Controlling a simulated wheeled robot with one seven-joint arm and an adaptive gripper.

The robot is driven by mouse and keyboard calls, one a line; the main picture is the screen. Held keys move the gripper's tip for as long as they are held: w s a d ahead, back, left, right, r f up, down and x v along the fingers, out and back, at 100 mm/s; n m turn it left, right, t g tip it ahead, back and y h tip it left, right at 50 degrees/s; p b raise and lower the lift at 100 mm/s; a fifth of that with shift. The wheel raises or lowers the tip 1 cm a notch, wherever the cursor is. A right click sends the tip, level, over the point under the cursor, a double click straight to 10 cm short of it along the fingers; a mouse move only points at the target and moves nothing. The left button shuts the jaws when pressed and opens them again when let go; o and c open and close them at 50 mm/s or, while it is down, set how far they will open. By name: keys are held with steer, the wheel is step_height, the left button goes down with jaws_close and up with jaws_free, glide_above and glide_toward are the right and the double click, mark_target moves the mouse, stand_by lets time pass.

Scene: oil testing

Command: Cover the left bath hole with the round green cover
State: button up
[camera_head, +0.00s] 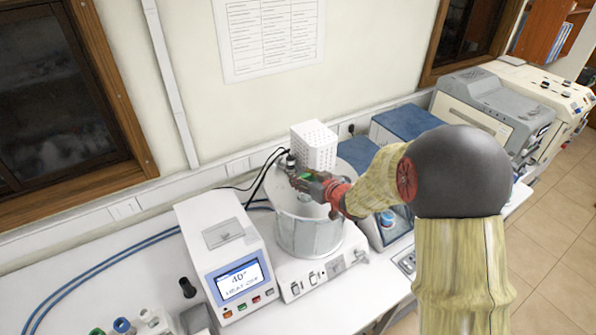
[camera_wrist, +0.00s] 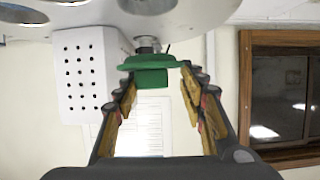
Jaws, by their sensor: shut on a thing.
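My gripper (camera_head: 308,183) is over the top of the round metal bath (camera_head: 308,236), near its back left edge. It is shut on the round green cover (camera_head: 307,177). In the wrist view the green cover (camera_wrist: 150,63) is a flat disc with a thick knob, and the knob sits between my fingertips (camera_wrist: 159,82). The disc side faces the bath top (camera_wrist: 190,22), apart from it in that picture. Several holes show there, cut off by the upper edge; one hole (camera_wrist: 148,4) is closest to the cover. In the head view my gripper and arm hide part of the bath top.
A white perforated box (camera_head: 314,146) stands at the back of the bath, with a dark fitting and cables beside it. A white controller with a screen (camera_head: 238,280) stands to the left. Blue-topped equipment (camera_head: 405,122) is to the right. The wall is close behind.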

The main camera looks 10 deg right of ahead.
steer(key=shift+s+f+b, duration=0.2)
steer(key=shift+f+b, duration=0.2)
steer(key=shift+f, duration=0.1)
step_height(320, 180, down, 4)
steer(key=b, duration=0.3)
steer(key=shift+w+f, duration=0.1)
steer(key=shift+f, duration=0.15)
stand_by(0.3)
steer(key=shift+f+b, duration=0.25)
steer(key=shift+b, duration=0.15)
stand_by(0.7)
steer(key=shift+r+p, duration=0.6)
steer(key=shift+r, duration=0.25)
steer(key=shift+f+b, duration=0.6)
steer(key=shift+f, duration=0.05)
stand_by(1.5)
steer(key=shift+r, duration=0.35)
steer(key=shift+f+b, duration=0.3)
steer(key=shift+f, duration=0.25)
stand_by(1.4)
